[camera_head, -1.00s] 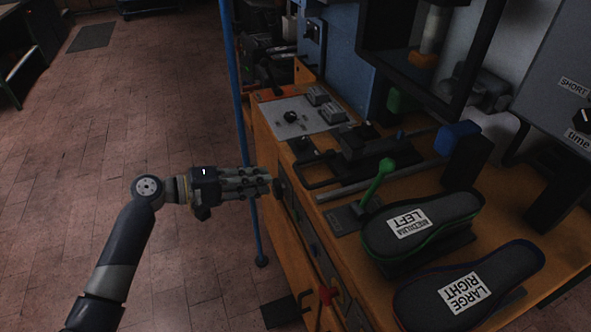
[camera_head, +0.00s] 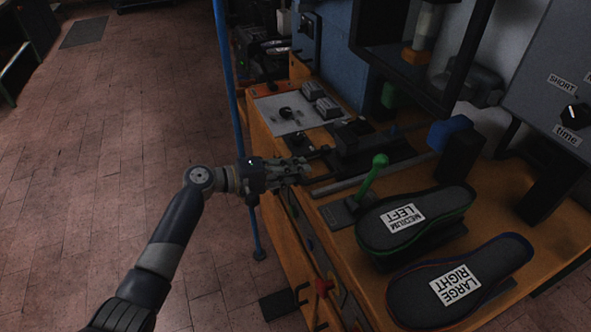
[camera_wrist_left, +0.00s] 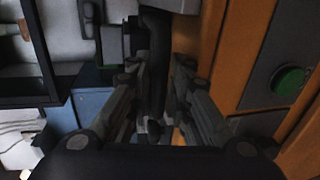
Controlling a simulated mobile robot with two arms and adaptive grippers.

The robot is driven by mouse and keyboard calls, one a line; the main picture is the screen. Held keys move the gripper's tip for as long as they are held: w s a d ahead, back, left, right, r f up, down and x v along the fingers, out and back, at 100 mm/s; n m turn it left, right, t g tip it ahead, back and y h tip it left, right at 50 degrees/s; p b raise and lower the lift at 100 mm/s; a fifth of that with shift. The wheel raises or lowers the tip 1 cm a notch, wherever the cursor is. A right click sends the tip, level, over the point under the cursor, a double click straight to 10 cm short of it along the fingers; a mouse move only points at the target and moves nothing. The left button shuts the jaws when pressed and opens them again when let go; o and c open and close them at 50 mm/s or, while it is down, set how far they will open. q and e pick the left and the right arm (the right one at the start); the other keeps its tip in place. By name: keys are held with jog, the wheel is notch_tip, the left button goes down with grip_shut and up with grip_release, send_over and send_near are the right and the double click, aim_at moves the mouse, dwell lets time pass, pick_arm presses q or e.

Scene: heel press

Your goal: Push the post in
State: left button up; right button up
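A dark bar (camera_wrist_left: 155,60), which looks like the post, runs up the middle of the left wrist view, its rounded near end between my fingers. In the head view, it seems to belong to the black sliding mechanism (camera_head: 347,141) on the bench. My left gripper (camera_head: 305,172) is at the bench's front edge, beside that mechanism. In the left wrist view, its fingers (camera_wrist_left: 157,75) stand apart, one on each side of the bar. I cannot tell if they touch it. The fingertips are partly hidden in the head view. My right gripper is not in view.
A green-knobbed lever (camera_head: 373,175) stands right of the gripper. Two insole forms, medium left (camera_head: 440,205) and large right (camera_head: 490,270), lie on the orange bench (camera_head: 545,240). A blue vertical pole (camera_head: 233,120) rises behind my arm.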

aim_at(333, 162)
pick_arm(q)
grip_shut()
jog(key=b+x, duration=0.1)
jog(key=x, duration=0.1)
jog(key=r+b+x, duration=0.1)
jog(key=x, duration=0.2)
jog(key=b+x, duration=0.1)
jog(key=x, duration=0.1)
jog(key=shift+w+d+r+b, duration=0.1)
jog(key=shift+w+d+b, duration=0.1)
jog(key=shift+d+b, duration=0.25)
jog(key=shift+w+d, duration=0.1)
jog(key=shift+d, duration=0.2)
jog(key=shift+a+r, duration=0.1)
jog(key=shift+r, duration=0.05)
grip_release()
